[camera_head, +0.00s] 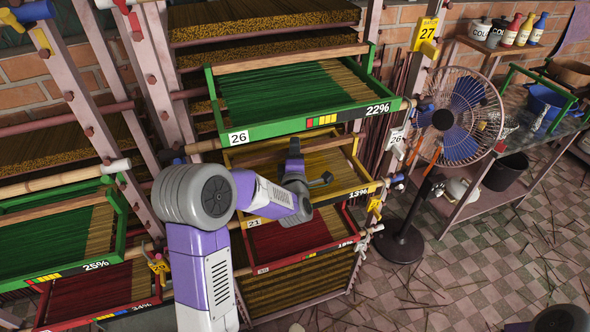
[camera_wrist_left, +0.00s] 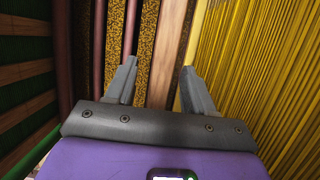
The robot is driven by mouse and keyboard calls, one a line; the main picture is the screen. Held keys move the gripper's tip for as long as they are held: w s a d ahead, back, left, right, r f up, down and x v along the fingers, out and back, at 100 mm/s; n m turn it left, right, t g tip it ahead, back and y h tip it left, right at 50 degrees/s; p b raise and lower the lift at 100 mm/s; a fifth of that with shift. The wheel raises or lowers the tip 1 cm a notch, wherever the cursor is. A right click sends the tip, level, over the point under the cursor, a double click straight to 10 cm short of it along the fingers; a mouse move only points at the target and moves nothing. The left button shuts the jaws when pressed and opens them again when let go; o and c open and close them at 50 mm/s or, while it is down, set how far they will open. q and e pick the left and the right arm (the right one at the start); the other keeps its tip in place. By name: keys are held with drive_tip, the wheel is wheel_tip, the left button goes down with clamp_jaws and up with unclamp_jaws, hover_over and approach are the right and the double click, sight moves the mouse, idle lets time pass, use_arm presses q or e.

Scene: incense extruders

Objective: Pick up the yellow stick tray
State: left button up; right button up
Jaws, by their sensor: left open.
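The yellow stick tray (camera_head: 368,188) sits in the middle rack below the green tray, marked 13% at its front right corner. It has a yellow frame and holds thin sticks. My left gripper (camera_head: 293,150) reaches over this tray, and my arm hides part of its front and label. In the left wrist view the two fingers (camera_wrist_left: 160,85) are apart with a wooden rail (camera_wrist_left: 167,50) showing between and beyond them. Yellow sticks (camera_wrist_left: 260,70) fill the right side there. I cannot tell whether a finger touches the tray. My right gripper is not seen.
The green tray (camera_head: 219,110) marked 26 and 22% is just above. The red tray (camera_head: 248,251) marked 18% is just below. A standing fan (camera_head: 455,117) is close on the right.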

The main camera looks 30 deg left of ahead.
use_arm(q)
drive_tip(key=x, duration=0.2)
drive_tip(key=shift+w+a, duration=0.1)
drive_tip(key=shift+w, duration=0.15)
clamp_jaws()
